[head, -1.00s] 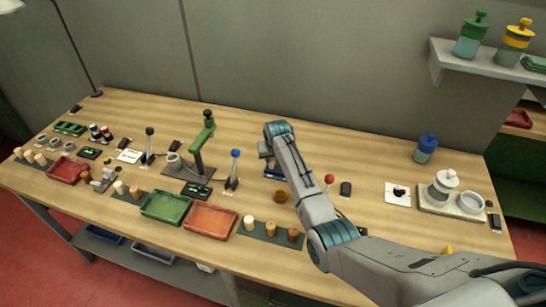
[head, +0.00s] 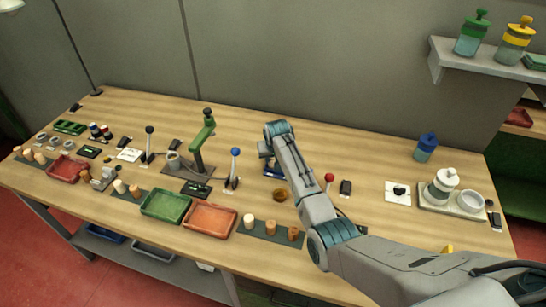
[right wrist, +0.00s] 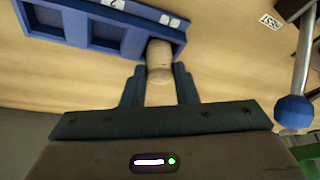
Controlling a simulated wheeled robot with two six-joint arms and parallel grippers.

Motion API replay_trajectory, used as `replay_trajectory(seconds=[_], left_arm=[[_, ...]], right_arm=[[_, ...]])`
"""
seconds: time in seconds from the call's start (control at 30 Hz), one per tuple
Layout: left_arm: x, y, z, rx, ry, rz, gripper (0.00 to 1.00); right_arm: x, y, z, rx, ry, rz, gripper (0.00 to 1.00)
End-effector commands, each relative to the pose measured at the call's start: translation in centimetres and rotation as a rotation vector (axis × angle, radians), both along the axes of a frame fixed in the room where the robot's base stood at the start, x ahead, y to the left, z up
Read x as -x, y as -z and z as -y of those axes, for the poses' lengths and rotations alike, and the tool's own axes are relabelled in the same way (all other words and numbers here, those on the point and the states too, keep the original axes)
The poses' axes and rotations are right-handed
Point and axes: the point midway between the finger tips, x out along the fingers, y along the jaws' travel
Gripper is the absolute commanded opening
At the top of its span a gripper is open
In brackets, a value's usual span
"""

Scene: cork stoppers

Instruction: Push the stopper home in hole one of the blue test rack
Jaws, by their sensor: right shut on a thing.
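The blue test rack (head: 272,170) stands on the bench, mostly hidden behind my right arm in the head view. It fills the upper left of the right wrist view (right wrist: 135,34), with square openings and small white labels. A pale cork stopper (right wrist: 159,58) is at the rack's right end, by a label. Its far end meets the rack; how deep it sits I cannot tell. My right gripper (right wrist: 159,74) is shut on the stopper, one finger on each side. In the head view the right gripper (head: 265,150) is at the rack, its fingertips hidden. My left gripper is out of view.
A lever with a blue knob (head: 235,153) stands left of the rack, and a red-knobbed lever (head: 328,178) stands right. A small brown bowl (head: 280,195) is in front. Several corks stand on a dark mat (head: 260,232) beside the orange tray (head: 210,220).

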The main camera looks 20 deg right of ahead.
Motion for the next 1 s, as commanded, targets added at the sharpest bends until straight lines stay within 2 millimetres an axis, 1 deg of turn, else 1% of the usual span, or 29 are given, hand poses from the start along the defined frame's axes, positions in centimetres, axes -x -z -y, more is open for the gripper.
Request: replay_trajectory(seconds=[0.4, 0.43, 0.53, 0.57, 0.87, 1.0], left_arm=[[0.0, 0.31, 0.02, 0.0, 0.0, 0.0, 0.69], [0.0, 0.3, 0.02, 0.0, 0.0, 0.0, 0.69], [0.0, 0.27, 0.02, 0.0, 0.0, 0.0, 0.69], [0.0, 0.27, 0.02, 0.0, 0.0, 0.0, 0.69], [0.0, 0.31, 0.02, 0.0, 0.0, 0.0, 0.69], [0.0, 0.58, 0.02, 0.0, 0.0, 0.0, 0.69]], right_arm=[[0.01, 0.68, 0.02, 0.0, 0.0, 0.0, 0.06], [0.01, 0.67, 0.02, 0.0, 0.0, 0.0, 0.28], [0.01, 0.64, 0.02, 0.0, 0.0, 0.0, 0.48], [0.01, 0.64, 0.02, 0.0, 0.0, 0.0, 0.52], [0.03, 0.56, 0.01, 0.0, 0.0, 0.0, 0.52], [0.31, -0.19, -0.06, 0.0, 0.0, 0.002, 0.52]])
